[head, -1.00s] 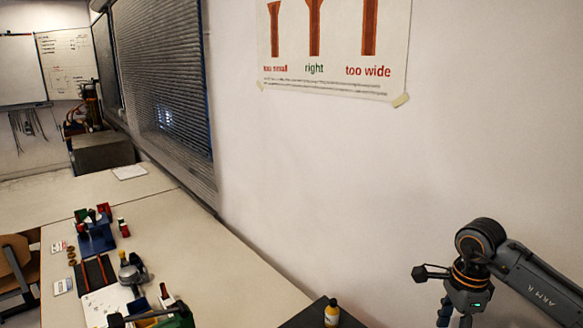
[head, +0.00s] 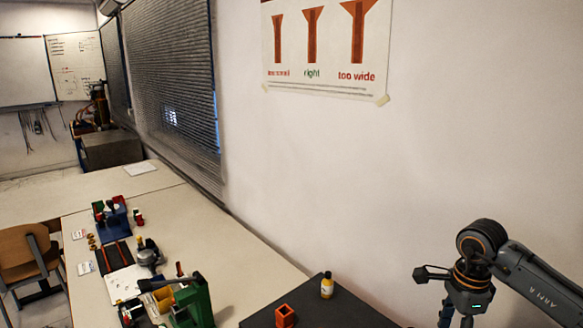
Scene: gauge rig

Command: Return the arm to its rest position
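My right arm comes in from the right edge, held high in front of the bare white wall. Its gripper (head: 455,314) hangs downward at the bottom right, and the lower frame edge cuts off its fingertips, so I cannot tell whether it is open or shut. Nothing is visible in the part of it that shows. My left arm and gripper are not in view.
A dark surface (head: 345,312) at the bottom holds a yellow bottle (head: 326,286) and an orange block (head: 285,316). A long pale table (head: 215,235) carries a green device (head: 192,302) and a blue fixture (head: 112,224). A wooden chair (head: 30,258) stands left.

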